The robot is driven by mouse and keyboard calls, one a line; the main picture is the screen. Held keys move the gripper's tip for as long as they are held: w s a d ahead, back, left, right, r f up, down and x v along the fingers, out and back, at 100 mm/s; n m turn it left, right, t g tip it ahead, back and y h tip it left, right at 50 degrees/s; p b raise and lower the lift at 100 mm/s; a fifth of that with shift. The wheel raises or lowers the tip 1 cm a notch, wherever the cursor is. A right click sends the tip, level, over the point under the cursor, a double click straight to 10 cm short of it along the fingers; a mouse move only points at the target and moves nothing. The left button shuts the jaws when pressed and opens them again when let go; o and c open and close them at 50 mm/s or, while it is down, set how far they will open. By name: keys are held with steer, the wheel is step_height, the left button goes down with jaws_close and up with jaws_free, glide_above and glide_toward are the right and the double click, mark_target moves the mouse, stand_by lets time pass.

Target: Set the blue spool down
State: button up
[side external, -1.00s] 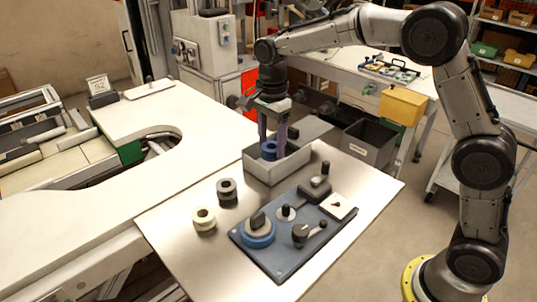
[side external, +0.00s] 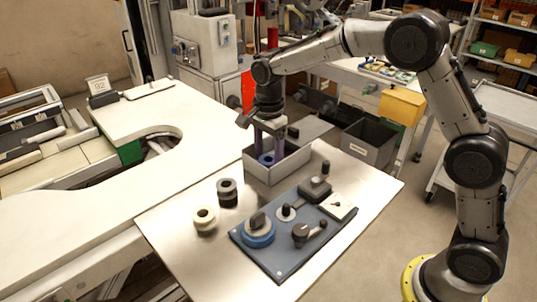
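The blue spool (side external: 266,159) is inside the grey open-topped bin (side external: 275,176) on the metal table. The bin's front wall hides the spool's lower part, so I cannot tell whether it touches the bin floor. My gripper (side external: 269,152) points straight down into the bin. Its two purple-grey fingers are on either side of the blue spool and appear shut on it.
A dark spool (side external: 227,192) and a cream spool (side external: 204,219) stand on the table left of the bin. A blue-grey plate (side external: 285,262) with a blue-based knob and several levers lies in front. The table's left front is clear.

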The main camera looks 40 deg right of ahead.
steer(key=shift+r, duration=0.15)
step_height(320, 180, up, 12)
steer(key=s+d+r+n+t, duration=0.1)
steer(key=s+d+r+n, duration=0.1)
steer(key=s+n, duration=0.35)
steer(key=s+d+r+n+t, duration=0.1)
steer(key=s+r+n+t, duration=0.15)
steer(key=s, duration=0.65)
steer(key=s+d+f+n+t, duration=0.1)
steer(key=s+f+n, duration=0.2)
steer(key=s+n, duration=0.2)
steer(key=s+f+n+t, duration=0.1)
steer(key=s+f+n, duration=0.2)
steer(key=s, duration=0.8)
steer(key=shift+d+f+n, duration=0.35)
steer(key=shift+n, duration=0.65)
